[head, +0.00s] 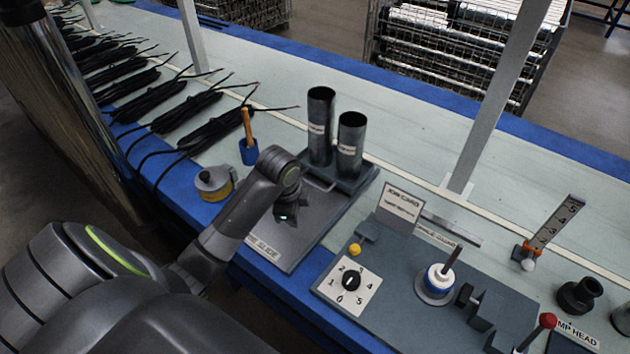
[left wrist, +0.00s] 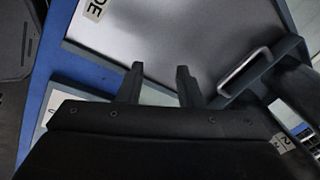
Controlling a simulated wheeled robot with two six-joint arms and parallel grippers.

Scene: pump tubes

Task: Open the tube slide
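The tube slide is a grey metal plate (head: 296,243) with a label at its near edge. Two dark upright tubes (head: 320,125) (head: 350,145) stand on a block at its far end. A small bar handle (head: 319,183) is at the front of that block. My left gripper (head: 288,217) hangs over the plate, nearer than the handle. In the left wrist view my left gripper (left wrist: 159,70) has its fingers apart with nothing between them. The handle (left wrist: 244,72) lies to the right of the fingers, not touching them. My right gripper is not in view.
A numbered dial panel (head: 348,287) and pump fixtures are to the right. Black cable bundles (head: 222,130) lie at the back left.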

